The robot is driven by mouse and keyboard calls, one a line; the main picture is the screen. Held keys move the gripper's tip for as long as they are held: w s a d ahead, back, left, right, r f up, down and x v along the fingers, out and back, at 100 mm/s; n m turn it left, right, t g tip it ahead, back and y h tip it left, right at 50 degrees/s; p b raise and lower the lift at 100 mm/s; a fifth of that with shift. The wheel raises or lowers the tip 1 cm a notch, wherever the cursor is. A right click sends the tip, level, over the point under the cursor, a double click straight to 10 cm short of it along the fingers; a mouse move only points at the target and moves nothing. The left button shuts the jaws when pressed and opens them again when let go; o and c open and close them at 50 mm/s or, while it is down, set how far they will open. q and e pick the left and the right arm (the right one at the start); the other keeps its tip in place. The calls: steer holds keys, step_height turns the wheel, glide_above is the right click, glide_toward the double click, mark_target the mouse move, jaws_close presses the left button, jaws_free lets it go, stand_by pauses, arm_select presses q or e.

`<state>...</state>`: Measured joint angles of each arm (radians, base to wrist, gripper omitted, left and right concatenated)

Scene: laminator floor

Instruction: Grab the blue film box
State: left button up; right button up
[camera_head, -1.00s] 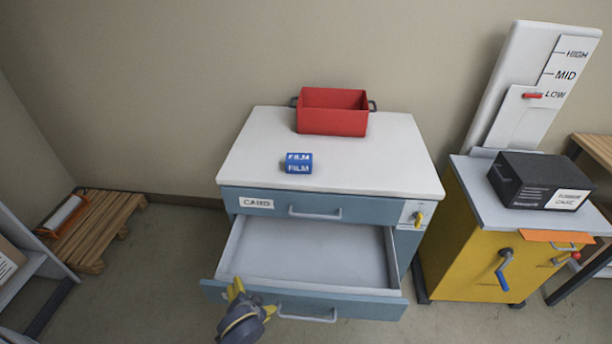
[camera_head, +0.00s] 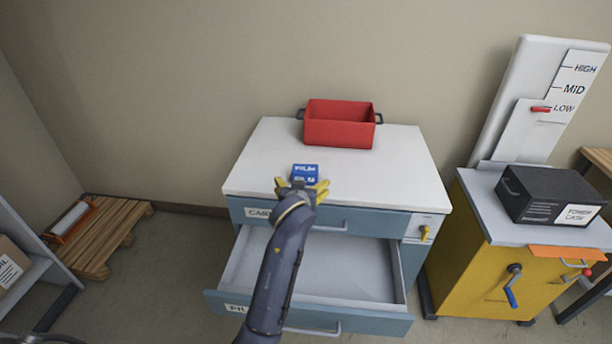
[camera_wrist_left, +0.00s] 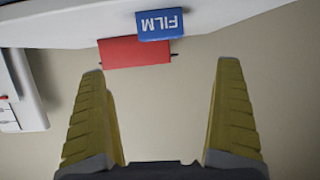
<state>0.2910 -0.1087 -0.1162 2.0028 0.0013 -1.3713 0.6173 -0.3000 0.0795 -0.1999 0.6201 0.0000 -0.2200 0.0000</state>
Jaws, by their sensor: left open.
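The blue film box (camera_head: 305,171) sits on the white top of the drawer cabinet, near its front edge. It also shows in the left wrist view (camera_wrist_left: 160,24), upside down and beyond the open fingers. My left gripper (camera_head: 303,184) is at the cabinet's front edge, just in front of the box, its yellow fingers spread. In the left wrist view the gap between the fingers (camera_wrist_left: 160,75) is empty. The fingers partly overlap the box's lower edge in the head view, and I cannot tell whether they touch it. My right gripper is not in view.
A red bin (camera_head: 339,127) with dark handles stands behind the box on the cabinet top (camera_head: 400,165). The lower drawer (camera_head: 350,272) is pulled open, empty where visible, beneath my left arm. A yellow cabinet (camera_head: 480,260) with a black case (camera_head: 550,192) stands at right.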

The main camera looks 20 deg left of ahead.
arm_select(q)
glide_toward(305, 170)
steer(key=x, duration=0.4)
steer(key=shift+w+d+f, duration=0.1)
steer(key=shift+w+d, duration=0.05)
steer(key=shift+w, duration=0.1)
steer(key=shift+a+x, duration=0.25)
steer(key=shift+x, duration=2.4)
steer(key=shift+d, duration=0.1)
steer(key=c, duration=1.3)
